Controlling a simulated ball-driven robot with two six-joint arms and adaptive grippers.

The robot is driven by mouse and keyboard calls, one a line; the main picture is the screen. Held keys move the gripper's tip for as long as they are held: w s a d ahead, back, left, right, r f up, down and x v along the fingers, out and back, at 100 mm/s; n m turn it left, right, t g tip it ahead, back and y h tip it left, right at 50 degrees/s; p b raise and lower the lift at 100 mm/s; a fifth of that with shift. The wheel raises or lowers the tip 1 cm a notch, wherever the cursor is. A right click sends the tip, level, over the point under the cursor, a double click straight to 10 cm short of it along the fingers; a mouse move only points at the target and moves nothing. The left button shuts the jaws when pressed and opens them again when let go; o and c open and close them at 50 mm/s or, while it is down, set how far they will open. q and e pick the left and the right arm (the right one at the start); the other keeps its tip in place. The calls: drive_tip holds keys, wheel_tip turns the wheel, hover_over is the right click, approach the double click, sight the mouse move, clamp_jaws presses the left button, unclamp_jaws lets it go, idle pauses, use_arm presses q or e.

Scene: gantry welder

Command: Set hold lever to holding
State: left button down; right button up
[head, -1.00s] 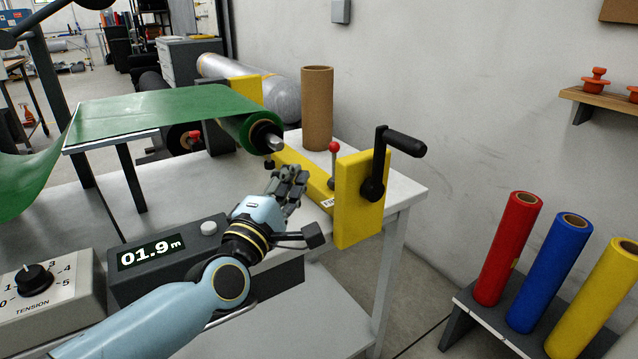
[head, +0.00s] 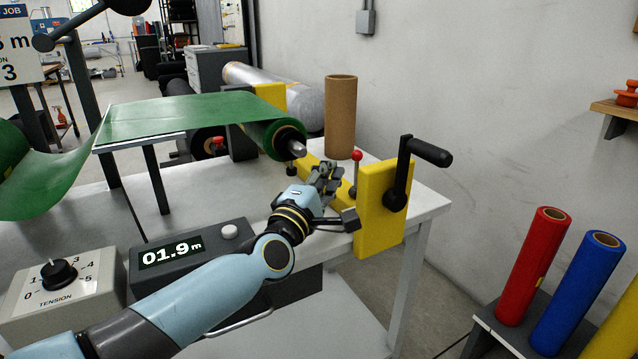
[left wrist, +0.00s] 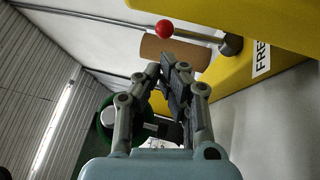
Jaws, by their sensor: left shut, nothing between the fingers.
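The hold lever (head: 356,178) is a thin grey rod with a red ball on top. It stands roughly upright on the yellow frame between the cardboard tube and the crank plate. In the left wrist view the lever (left wrist: 196,36) reaches across the top, near a white label (left wrist: 262,50) of which "FRE" can be read. My left gripper (head: 328,172) is shut and empty, just left of the lever in the head view. Its fingertips (left wrist: 172,64) lie below the red ball in the left wrist view. I see no clear contact with the lever. My right gripper is not in view.
A yellow plate (head: 378,222) with a black crank (head: 428,151) stands right of the lever. A cardboard tube (head: 340,115) stands behind it. The green roll (head: 272,139) is to the left. A meter box (head: 190,262) and tension dial box (head: 68,285) sit nearer.

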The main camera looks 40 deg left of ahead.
sight(354, 153)
use_arm(q)
drive_tip(key=x, duration=0.3)
drive_tip(key=shift+w, duration=0.2)
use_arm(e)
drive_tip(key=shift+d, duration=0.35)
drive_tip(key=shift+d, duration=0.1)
use_arm(q)
drive_tip(key=w+g+p, duration=0.1)
drive_tip(key=p, duration=0.3)
drive_tip(key=w+d+r+m+g+p, duration=0.1)
drive_tip(key=p, duration=0.3)
drive_tip(key=w+m+g+p, duration=0.1)
drive_tip(key=p, duration=0.4)
drive_tip(key=shift+w+d+r+h, duration=0.15)
drive_tip(key=shift+r+h, duration=0.15)
drive_tip(key=shift+w+d+f, duration=0.1)
drive_tip(key=shift+w+d, duration=0.1)
drive_tip(key=shift+w, duration=0.4)
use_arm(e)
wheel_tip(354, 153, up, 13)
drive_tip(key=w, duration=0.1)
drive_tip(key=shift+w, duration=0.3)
